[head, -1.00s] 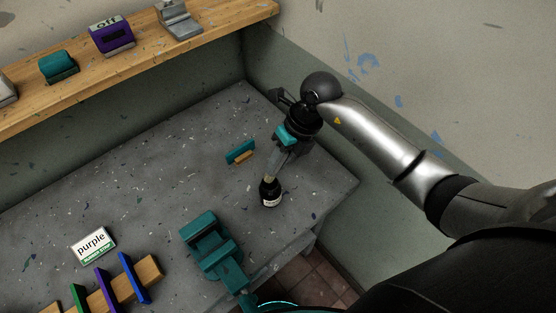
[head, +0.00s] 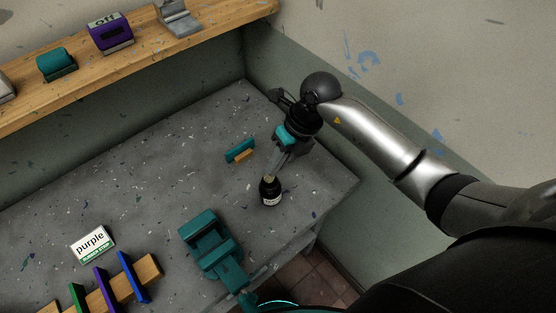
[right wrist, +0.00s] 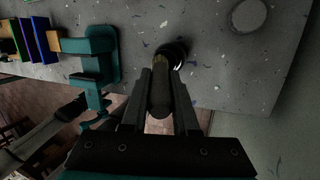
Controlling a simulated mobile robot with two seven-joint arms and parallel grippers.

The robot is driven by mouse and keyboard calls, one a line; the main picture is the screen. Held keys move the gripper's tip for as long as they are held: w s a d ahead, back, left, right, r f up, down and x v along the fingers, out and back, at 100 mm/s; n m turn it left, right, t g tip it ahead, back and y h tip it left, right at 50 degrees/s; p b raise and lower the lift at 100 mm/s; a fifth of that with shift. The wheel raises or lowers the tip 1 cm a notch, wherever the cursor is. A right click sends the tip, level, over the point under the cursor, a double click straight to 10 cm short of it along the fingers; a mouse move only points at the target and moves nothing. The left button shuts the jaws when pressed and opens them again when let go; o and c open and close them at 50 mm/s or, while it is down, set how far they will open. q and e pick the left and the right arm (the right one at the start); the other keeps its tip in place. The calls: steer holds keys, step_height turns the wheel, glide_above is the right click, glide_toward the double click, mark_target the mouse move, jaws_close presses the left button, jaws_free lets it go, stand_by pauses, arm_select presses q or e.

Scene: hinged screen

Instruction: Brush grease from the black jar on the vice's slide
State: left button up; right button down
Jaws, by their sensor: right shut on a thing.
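The black jar (head: 270,191) with a white label stands upright on the grey bench. My right gripper (head: 273,172) is shut on the brush (right wrist: 160,95) and points down at the jar. The brush's lower end is at the jar's mouth and its tip is hidden. In the right wrist view the jar (right wrist: 176,50) shows just beyond the brush. The teal vice (head: 212,246) is at the bench's front edge, left of and nearer than the jar; it also shows in the right wrist view (right wrist: 103,58). My left gripper is not in view.
A teal block with a wooden part (head: 240,151) lies behind the jar. A "purple" card (head: 92,243) and a wooden rack (head: 150,269) with coloured pieces are at left. A shelf (head: 140,60) holds several items. The bench's middle is clear.

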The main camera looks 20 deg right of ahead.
steer(key=shift+s+f, duration=0.1)
steer(key=shift+f, duration=0.35)
stand_by(1.0)
steer(key=shift+r, duration=0.15)
step_height(320, 180, up, 7)
steer(key=p, duration=0.5)
stand_by(0.8)
